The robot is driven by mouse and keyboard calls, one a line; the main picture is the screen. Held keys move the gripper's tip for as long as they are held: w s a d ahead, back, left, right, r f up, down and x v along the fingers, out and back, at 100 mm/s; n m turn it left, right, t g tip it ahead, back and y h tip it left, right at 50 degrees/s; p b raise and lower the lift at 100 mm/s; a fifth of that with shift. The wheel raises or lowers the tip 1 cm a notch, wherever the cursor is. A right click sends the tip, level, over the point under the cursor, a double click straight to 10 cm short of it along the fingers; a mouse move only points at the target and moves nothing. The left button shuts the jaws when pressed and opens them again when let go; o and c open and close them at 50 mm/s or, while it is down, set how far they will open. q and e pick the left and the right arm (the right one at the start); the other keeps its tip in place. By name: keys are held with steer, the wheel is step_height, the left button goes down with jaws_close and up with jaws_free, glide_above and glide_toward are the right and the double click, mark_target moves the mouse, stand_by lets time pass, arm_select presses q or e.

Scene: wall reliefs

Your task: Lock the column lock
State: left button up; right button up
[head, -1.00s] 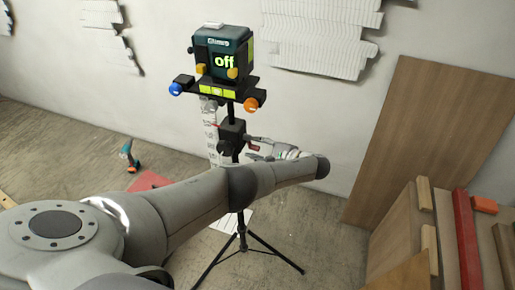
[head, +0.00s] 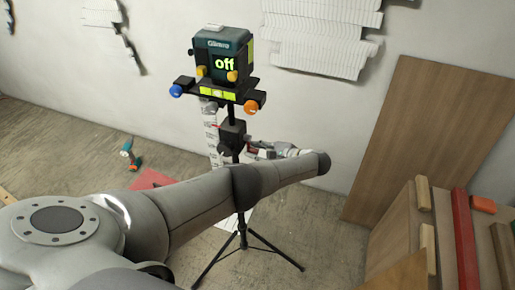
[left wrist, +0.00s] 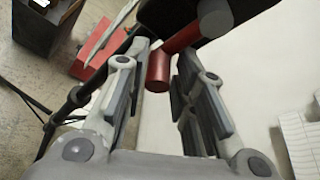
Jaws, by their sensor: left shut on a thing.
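The laser device (head: 222,50), whose screen reads "off", stands upright on a thin black column above a tripod (head: 243,238). A black clamp block (head: 231,138) sits on the column below it. My left arm reaches in from the left, and my left gripper (head: 262,150) is beside the column, to the right of the block. In the left wrist view, the column lock (left wrist: 158,70), a red cylinder on a grey and red shaft, lies between the fingers of my left gripper (left wrist: 164,56). The gripper is shut on it. My right gripper is not in view.
A wooden panel (head: 405,130) leans on the wall at the right, behind a rack with a red bar (head: 465,235). A drill (head: 130,155) and a red case (head: 150,179) are on the floor.

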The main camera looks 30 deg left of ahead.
arm_select(q)
steer(key=shift+s+f, duration=0.25)
steer(key=o, duration=0.7)
steer(key=shift+o, duration=0.8)
steer(key=shift+r, duration=0.2)
steer(key=v, duration=1.2)
steer(key=shift+f, duration=0.1)
